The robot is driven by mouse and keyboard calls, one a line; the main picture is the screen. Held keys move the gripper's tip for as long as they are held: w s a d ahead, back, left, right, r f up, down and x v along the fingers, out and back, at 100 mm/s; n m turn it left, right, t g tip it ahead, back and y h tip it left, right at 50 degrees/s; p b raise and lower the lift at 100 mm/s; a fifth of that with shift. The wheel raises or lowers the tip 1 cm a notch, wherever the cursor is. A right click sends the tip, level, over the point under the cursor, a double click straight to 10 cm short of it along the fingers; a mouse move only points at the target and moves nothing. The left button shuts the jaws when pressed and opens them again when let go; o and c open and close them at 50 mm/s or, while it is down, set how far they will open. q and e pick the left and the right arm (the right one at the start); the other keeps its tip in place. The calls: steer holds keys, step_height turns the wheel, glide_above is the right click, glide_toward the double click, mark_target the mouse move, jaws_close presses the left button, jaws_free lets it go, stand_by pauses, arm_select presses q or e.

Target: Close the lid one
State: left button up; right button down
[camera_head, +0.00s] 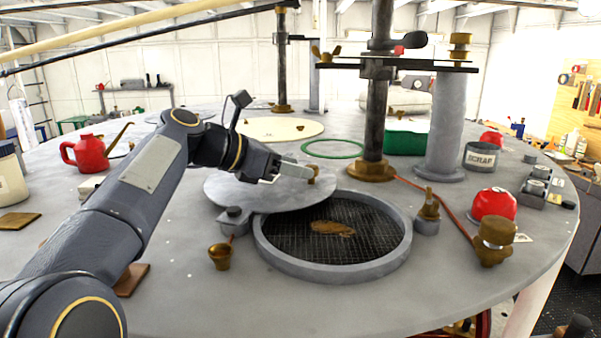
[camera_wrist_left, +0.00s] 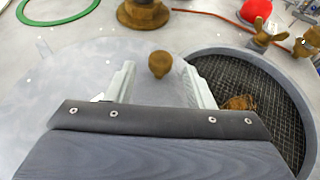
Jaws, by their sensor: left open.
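A round grey lid (camera_head: 255,195) lies swung aside to the left of a round opening with a raised rim (camera_head: 278,266). Dark wire mesh (camera_head: 370,240) with a brown patch on it shows inside the opening. The lid has a small brass knob, seen in the left wrist view (camera_wrist_left: 160,64) just beyond and between the fingers. My left gripper (camera_head: 300,172) is above the lid at the knob, its fingers apart; in the left wrist view the gripper (camera_wrist_left: 160,85) is open and empty. My right gripper is not seen.
A black post with brass base (camera_head: 371,171) stands behind the opening. A brass wing-nut clamp (camera_head: 428,208), brass fitting (camera_head: 494,240) and red dome (camera_head: 494,204) stand at the right. A small brass cup (camera_head: 220,256) stands front left. A green ring (camera_head: 333,149) lies behind.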

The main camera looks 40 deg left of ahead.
arm_select(q)
steer(key=shift+x, duration=1.15)
steer(key=shift+r, duration=0.1)
jaws_close()
